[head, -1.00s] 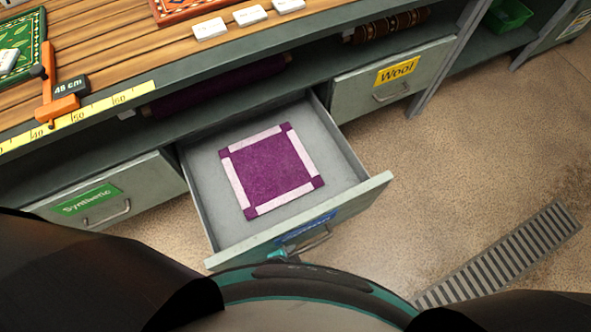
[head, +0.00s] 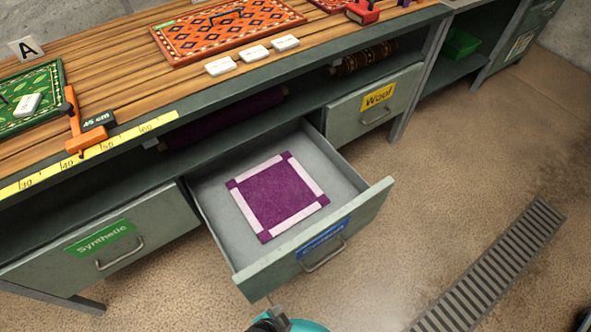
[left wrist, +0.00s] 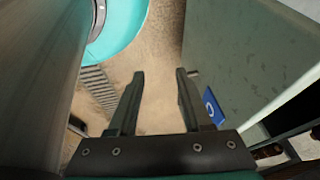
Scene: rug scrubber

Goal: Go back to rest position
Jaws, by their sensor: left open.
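My left gripper (left wrist: 160,95) shows in the left wrist view, with its two fingers apart and nothing between them. A grey drawer front with a blue label (left wrist: 213,106) is to the right of the fingers, apart from them. In the head view neither gripper can be seen clearly. A dark and teal part of my own body is at the bottom edge. The middle drawer (head: 222,222) stands open, and a purple rug with pale borders (head: 278,196) lies flat in it.
The drawer labelled Synthetic (head: 150,250) and the drawer labelled Wool (head: 345,115) are shut. The wooden bench top (head: 120,72) holds rugs, white tags and an orange measuring tool (head: 82,140). Open floor (head: 430,210) with a drain grate (head: 495,268) lies to the right.

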